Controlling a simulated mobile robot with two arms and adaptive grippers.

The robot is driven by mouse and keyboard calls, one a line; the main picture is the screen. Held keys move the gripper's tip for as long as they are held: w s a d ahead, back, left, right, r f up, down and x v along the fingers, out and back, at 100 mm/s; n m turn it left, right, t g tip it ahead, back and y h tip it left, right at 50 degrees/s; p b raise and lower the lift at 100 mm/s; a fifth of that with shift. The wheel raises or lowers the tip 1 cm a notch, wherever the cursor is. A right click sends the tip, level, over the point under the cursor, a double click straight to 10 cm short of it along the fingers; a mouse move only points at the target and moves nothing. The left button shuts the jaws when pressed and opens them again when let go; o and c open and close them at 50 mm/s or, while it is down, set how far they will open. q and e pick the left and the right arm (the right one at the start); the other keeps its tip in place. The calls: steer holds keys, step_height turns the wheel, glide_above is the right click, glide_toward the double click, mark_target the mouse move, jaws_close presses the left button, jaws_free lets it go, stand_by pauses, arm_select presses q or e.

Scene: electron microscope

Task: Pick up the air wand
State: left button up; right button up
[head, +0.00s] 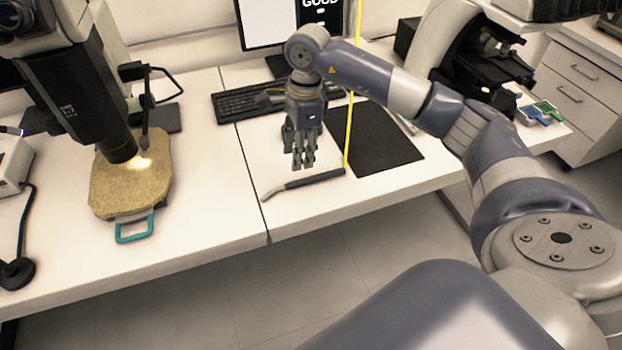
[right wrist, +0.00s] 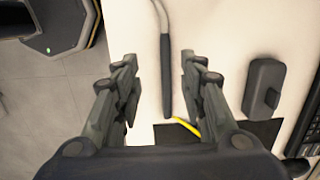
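The air wand (head: 315,180) lies on the white desk, with a dark handle and a thin grey bent tip pointing left. A yellow hose (head: 349,125) rises from its handle end. My right gripper (head: 303,164) points down just above and behind the handle. In the right wrist view, the wand (right wrist: 166,75) runs between the two spread fingers of my right gripper (right wrist: 158,62), clear of both. The gripper is open and empty. My left gripper is not in view.
A black mat (head: 375,142) lies right of the wand, and a keyboard (head: 245,102) behind it. A mouse (right wrist: 264,85) shows in the right wrist view. A microscope (head: 75,85) stands left over a tan stage (head: 110,190). The desk's front edge is near the wand.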

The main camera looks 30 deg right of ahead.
steer(key=d+h, duration=0.1)
steer(key=d, duration=0.2)
glide_above(309, 178)
steer(key=f, duration=0.4)
steer(key=shift+s+d+f, duration=0.15)
steer(key=shift+s+d, duration=0.05)
steer(key=shift+d, duration=0.15)
steer(key=f, duration=0.2)
steer(key=f+p, duration=0.1)
steer(key=f, duration=0.2)
steer(key=shift+w+a+f+p, duration=0.25)
steer(key=shift+f+p, duration=0.05)
steer(key=shift+p, duration=0.05)
steer(key=shift+c, duration=0.3)
jaws_close()
